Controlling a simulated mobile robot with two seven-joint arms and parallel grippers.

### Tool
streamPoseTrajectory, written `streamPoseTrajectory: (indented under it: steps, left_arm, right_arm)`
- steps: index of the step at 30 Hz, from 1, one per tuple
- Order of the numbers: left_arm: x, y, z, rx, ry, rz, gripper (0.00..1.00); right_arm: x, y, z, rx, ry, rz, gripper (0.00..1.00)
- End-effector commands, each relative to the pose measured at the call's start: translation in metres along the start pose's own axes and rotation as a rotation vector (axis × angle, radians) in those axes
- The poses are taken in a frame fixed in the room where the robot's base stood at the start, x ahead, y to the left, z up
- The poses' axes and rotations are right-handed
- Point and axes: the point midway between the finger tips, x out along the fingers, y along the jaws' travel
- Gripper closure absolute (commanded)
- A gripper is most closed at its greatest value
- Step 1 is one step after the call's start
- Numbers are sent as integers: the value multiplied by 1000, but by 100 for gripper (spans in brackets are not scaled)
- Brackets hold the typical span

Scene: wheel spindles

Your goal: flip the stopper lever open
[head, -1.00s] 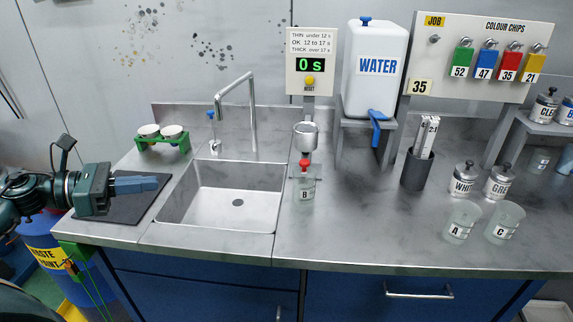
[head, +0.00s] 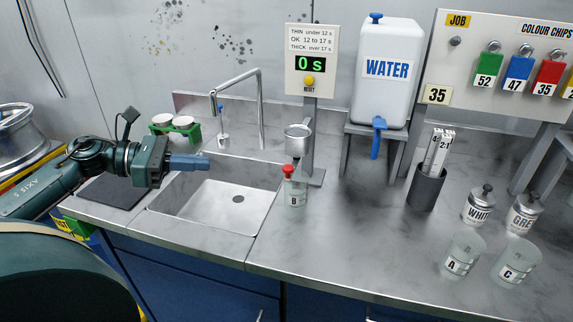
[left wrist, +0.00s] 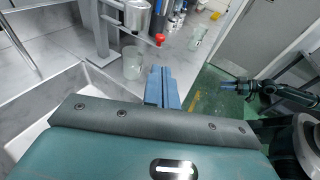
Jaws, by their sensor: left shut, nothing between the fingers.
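The steel flow cup (head: 298,138) hangs on its stand, with the red stopper lever (head: 288,170) below it. Beaker B (head: 296,192) stands under the lever. In the left wrist view the cup (left wrist: 138,14), red lever tip (left wrist: 159,39) and beaker (left wrist: 132,64) lie beyond my fingers. My left gripper (head: 207,163) is shut and empty, over the sink to the left of the lever and apart from it. Its blue fingers also show in the left wrist view (left wrist: 162,88). My right gripper (left wrist: 232,84) shows small at the right of that view; its jaws are unclear.
The water tank (head: 385,95) stands right of the timer panel (head: 311,65), which reads 0 s. Beakers A (head: 462,255) and C (head: 515,262) are farther right.

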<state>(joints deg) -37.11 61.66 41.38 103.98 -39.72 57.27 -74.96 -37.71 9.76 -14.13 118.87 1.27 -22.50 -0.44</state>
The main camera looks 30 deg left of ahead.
Motion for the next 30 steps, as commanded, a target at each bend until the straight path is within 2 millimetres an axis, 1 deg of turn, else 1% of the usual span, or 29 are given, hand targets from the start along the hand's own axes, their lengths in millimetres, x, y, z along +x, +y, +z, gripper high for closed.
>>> streamPoseTrajectory:
  steps: [8,13,17,20,27,30]
  left_arm:
    - [0,0,0,-1,0,0,100]
    - [0,0,0,-1,0,0,100]
    - [6,0,0,0,0,-3,100]
    - [18,0,1,1,1,-4,100]
    - [63,-1,-1,5,1,-6,100]
    - [79,0,-1,4,4,-2,100]
  right_arm:
    - [0,0,1,1,-2,-1,64]
    - [-2,-2,5,4,-11,-2,64]
    - [-4,-3,7,6,-17,-3,64]
    - [-4,-3,7,6,-17,-3,64]
    - [0,-3,12,7,-15,-4,64]
    - [2,-4,12,6,-10,-6,64]
